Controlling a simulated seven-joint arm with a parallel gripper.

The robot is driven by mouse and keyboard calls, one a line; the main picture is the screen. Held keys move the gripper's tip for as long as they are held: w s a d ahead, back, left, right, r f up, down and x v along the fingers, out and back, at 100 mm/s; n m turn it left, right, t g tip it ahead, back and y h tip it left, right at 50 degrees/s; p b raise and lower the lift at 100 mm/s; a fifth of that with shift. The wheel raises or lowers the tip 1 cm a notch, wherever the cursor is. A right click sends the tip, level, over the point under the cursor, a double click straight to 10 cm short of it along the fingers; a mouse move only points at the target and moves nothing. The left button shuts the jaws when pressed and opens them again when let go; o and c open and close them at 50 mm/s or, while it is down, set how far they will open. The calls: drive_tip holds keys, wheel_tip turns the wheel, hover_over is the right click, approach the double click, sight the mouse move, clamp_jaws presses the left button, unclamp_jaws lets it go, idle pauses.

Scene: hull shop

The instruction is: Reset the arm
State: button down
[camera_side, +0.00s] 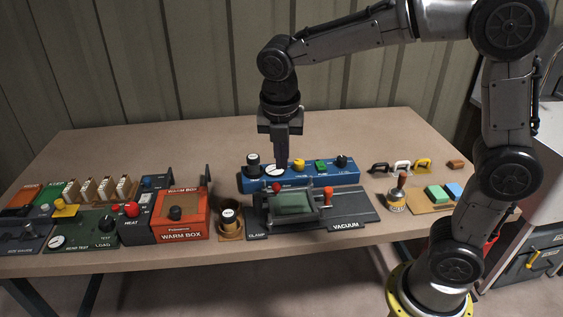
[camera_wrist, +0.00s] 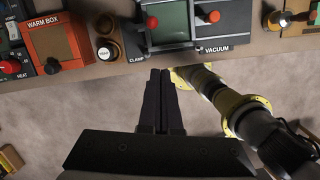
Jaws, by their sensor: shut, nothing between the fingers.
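My gripper (camera_side: 282,165) points straight down above the table, over the blue panel (camera_side: 300,178) with a dial and several knobs. Its black fingers are together with nothing between them. In the wrist view my gripper (camera_wrist: 159,72) shows with its fingers side by side, near the table's front edge in that picture. I cannot tell from the side view whether the fingertips touch the panel or stay just above or behind it.
A clamp and vacuum station (camera_side: 345,212) with a green pad stands before the panel. An orange warm box (camera_side: 180,212) and a cup (camera_side: 230,225) stand left. Handles (camera_side: 401,167), a stamp (camera_side: 398,195) and coloured blocks (camera_side: 440,193) stand right. The back of the table is clear.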

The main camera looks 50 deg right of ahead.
drive_tip(key=s+d+r+m+t, duration=0.35)
drive_tip(key=s+r+m, duration=0.2)
drive_tip(key=s, duration=0.35)
drive_tip(key=s+f+m+y, duration=0.1)
drive_tip(key=s+f+m, duration=0.1)
drive_tip(key=s+m, duration=0.3)
drive_tip(key=s+f+m+y, duration=0.1)
drive_tip(key=s+m, duration=0.4)
drive_tip(key=m, duration=0.9)
drive_tip(key=shift+a+f+t, duration=0.4)
drive_tip(key=shift+f+t, duration=0.05)
drive_tip(key=shift+f, duration=0.3)
drive_tip(key=c, duration=1.5)
unclamp_jaws()
drive_tip(key=shift+c, duration=0.2)
